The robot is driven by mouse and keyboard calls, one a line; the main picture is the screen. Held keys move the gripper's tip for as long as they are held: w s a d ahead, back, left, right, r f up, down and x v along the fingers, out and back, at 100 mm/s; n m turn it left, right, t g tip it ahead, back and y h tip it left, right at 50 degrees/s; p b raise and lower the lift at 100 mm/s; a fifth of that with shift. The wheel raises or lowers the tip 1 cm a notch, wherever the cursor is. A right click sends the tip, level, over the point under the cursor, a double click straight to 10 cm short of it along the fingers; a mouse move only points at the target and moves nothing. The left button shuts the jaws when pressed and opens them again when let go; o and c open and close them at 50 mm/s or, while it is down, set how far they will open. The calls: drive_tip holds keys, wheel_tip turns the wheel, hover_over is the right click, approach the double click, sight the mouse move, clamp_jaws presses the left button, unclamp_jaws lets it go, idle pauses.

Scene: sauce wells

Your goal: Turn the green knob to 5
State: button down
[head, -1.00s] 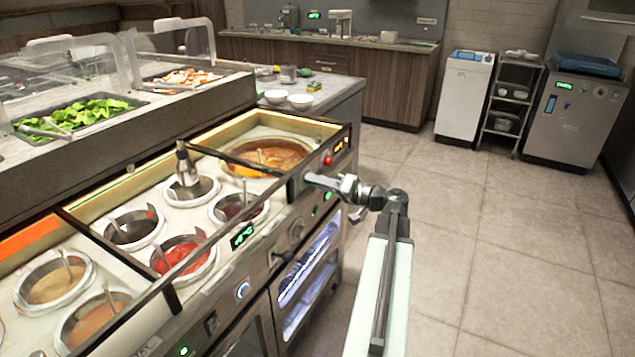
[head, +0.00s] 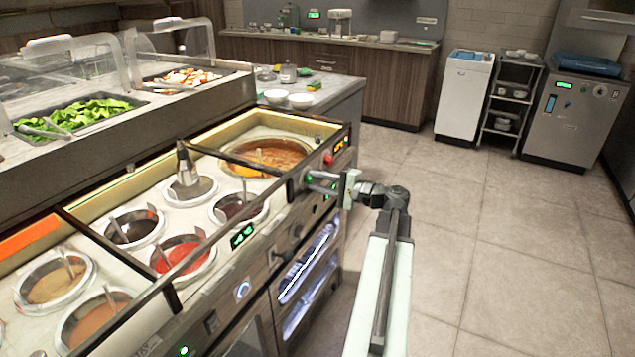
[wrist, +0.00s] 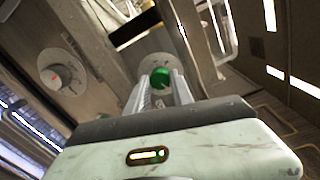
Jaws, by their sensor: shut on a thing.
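The green knob (wrist: 160,77) sits on a round plate on the metal front panel in the wrist view. My gripper (wrist: 159,88) is shut on it, with one finger on each side. In the head view, my gripper (head: 318,181) reaches the counter front from the right, and a bit of the green knob (head: 309,179) shows at its fingertips. The numbers around the knob cannot be read, so its setting cannot be told.
A grey knob (wrist: 63,77) with a red mark is left of the gripper in the wrist view. A red button (head: 328,159) sits above my gripper. Sauce wells, one with red sauce (head: 181,254), fill the counter top. The floor (head: 500,250) at right is clear.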

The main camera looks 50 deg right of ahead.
drive_tip(key=shift+m, duration=0.9)
drive_tip(key=c, duration=1.1)
unclamp_jaws()
drive_tip(key=shift+s, duration=0.1)
drive_tip(key=v, duration=0.7)
drive_tip(key=shift+s, duration=0.3)
drive_tip(key=shift+d, duration=0.1)
